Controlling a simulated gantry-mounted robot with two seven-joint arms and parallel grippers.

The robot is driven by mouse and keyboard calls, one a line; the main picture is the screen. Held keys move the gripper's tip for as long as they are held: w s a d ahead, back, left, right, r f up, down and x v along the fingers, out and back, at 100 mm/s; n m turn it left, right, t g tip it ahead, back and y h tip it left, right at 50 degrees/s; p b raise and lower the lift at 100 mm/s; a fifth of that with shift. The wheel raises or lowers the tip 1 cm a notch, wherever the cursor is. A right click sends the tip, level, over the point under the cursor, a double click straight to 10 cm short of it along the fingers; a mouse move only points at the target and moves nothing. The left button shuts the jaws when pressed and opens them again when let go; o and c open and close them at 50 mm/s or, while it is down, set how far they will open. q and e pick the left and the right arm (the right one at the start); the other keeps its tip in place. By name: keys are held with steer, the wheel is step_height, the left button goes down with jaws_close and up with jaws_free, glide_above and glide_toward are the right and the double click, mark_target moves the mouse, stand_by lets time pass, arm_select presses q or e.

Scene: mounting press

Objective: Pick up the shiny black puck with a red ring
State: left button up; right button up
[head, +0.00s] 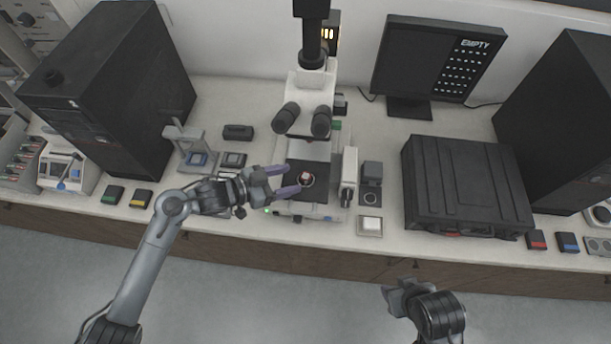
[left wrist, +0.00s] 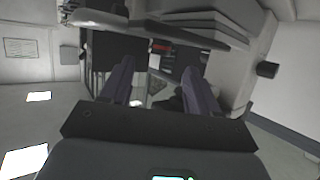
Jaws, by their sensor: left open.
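In the left wrist view the open fingers (left wrist: 160,85) point at dark machine parts, and I cannot make out the puck. My right gripper (head: 402,292) is low in front of the bench, its jaw state unclear.
The microscope eyepieces (head: 303,120) overhang the stage. A grey upright unit (head: 349,175) stands right of it, near a black block with a ring (head: 371,197). A large black case (head: 465,185) is further right. A small grey press-like stand (head: 186,145) is left.

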mark_target(305, 176)
arm_select(q)
steer(key=x, duration=0.5)
steer(key=shift+s, duration=0.1)
steer(key=shift+f, duration=0.1)
steer(key=c, duration=1.1)
